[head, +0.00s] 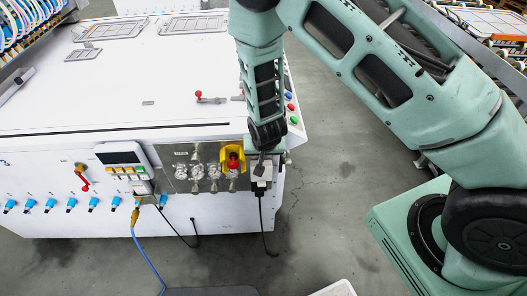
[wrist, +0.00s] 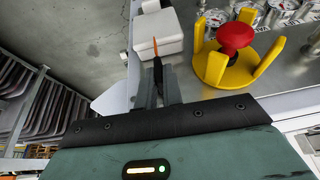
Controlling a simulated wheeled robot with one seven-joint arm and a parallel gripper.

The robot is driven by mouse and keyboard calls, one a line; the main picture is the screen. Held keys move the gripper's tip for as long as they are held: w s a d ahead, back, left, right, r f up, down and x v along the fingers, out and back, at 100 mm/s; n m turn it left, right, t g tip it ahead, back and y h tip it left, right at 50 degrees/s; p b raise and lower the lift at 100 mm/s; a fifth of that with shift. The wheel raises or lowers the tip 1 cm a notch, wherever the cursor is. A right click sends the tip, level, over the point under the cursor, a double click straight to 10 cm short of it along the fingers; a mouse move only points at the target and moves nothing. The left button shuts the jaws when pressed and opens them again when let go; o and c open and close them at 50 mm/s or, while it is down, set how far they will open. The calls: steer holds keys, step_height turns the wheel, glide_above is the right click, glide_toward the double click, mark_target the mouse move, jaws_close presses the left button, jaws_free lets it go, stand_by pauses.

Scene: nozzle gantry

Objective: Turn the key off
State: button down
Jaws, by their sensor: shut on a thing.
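The key (wrist: 158,72) shows in the wrist view as a thin dark piece between my fingers. A narrow orange strip (wrist: 155,47) runs beyond it, against a white box (wrist: 145,33). My gripper (wrist: 159,88) is shut on the key; the fingers hide much of it, so its turned angle is hard to read. In the head view my gripper (head: 262,160) is at the right end of the machine's front panel, just above the white box (head: 262,182). The key itself cannot be made out there.
A red emergency button in a yellow guard (wrist: 235,38) stands close to the right of my fingers in the wrist view. Gauges (head: 196,172) line the panel to its left. A black cable (head: 263,225) hangs below the box. The floor to the right is open.

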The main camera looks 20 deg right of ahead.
stand_by(0.5)
steer(key=c, duration=1.5)
jaws_free()
steer(key=shift+c, duration=0.2)
steer(key=v, duration=1.7)
steer(key=shift+a+r+p, duration=0.2)
steer(key=shift+a+p, duration=0.15)
steer(key=shift+p, duration=0.1)
steer(key=shift+w, duration=0.1)
